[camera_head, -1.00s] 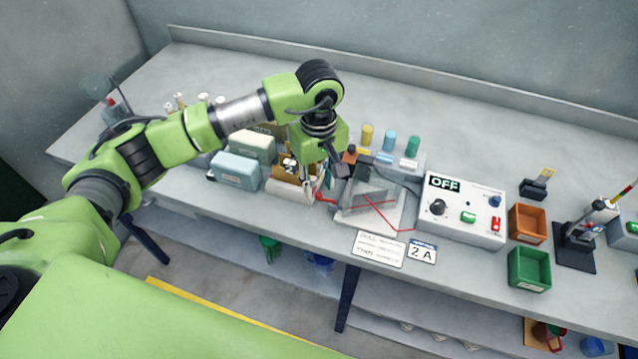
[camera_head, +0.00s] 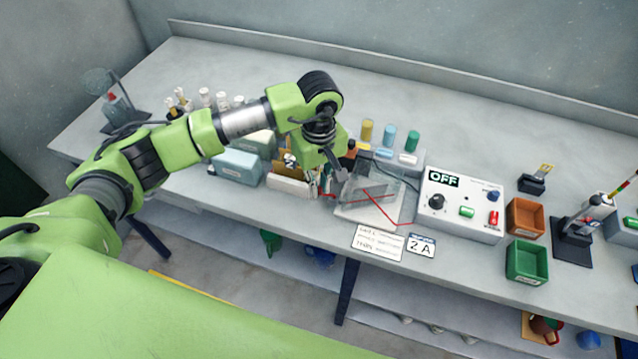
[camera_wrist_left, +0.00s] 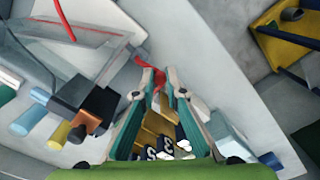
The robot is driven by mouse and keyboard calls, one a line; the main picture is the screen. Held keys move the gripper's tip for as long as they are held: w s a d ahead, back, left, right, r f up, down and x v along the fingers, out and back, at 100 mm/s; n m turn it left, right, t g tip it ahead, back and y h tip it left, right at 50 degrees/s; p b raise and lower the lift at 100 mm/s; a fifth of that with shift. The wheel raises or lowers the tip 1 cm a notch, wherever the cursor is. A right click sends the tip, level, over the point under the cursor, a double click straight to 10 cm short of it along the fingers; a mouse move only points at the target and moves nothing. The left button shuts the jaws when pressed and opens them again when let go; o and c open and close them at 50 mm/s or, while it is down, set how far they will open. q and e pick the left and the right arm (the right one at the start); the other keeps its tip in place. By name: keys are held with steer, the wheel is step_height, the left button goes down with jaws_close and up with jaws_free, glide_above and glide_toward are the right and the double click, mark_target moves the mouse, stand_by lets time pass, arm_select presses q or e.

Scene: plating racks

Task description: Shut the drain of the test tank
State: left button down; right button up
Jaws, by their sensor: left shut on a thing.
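The test tank (camera_head: 385,190) is a clear box near the bench's front edge in the head view. Its clear wall (camera_wrist_left: 75,35) shows at upper left in the left wrist view. A small red drain lever (camera_wrist_left: 157,82) sits beside the tank, between my fingertips. My left gripper (camera_wrist_left: 159,74) is shut on this red lever. In the head view the gripper (camera_head: 325,187) is low at the tank's left side, partly hidden by its own wrist. The drain's outlet is hidden, and the lever's exact angle is hard to tell. My right gripper is not in view.
A control box (camera_head: 462,205) reading OFF stands right of the tank. Capped cylinders (camera_head: 388,135) stand behind it. Pale blocks (camera_head: 238,166) lie left of the gripper. Orange (camera_head: 526,218) and green (camera_head: 527,261) bins stand farther right. The bench's back is clear.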

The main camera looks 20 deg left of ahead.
arm_select(q)
steer(key=shift+s+d+f+n+b, duration=0.1)
steer(key=shift+s+n+b, duration=0.1)
steer(key=shift+n+b, duration=0.5)
steer(key=shift+s+f+n+b, duration=0.1)
steer(key=shift+s+n+b, duration=0.1)
steer(key=shift+n+b, duration=0.45)
steer(key=n+b, duration=0.2)
steer(key=s+d+n+b, duration=0.1)
steer(key=n+b, duration=0.2)
steer(key=shift+s, duration=0.2)
steer(key=n+b, duration=0.2)
steer(key=d+n, duration=0.1)
steer(key=n, duration=0.1)
steer(key=shift+s+b, duration=0.3)
steer(key=shift+b, duration=0.1)
steer(key=shift+s+d+r+n+b, duration=0.1)
steer(key=shift+d+n+b, duration=0.25)
steer(key=shift+n+b, duration=0.45)
steer(key=shift+s+d+r+n+b, duration=0.1)
steer(key=shift+d+n+b, duration=0.3)
steer(key=shift+n, duration=0.75)
steer(key=c, duration=2)
jaws_free()
steer(key=shift+c, duration=0.2)
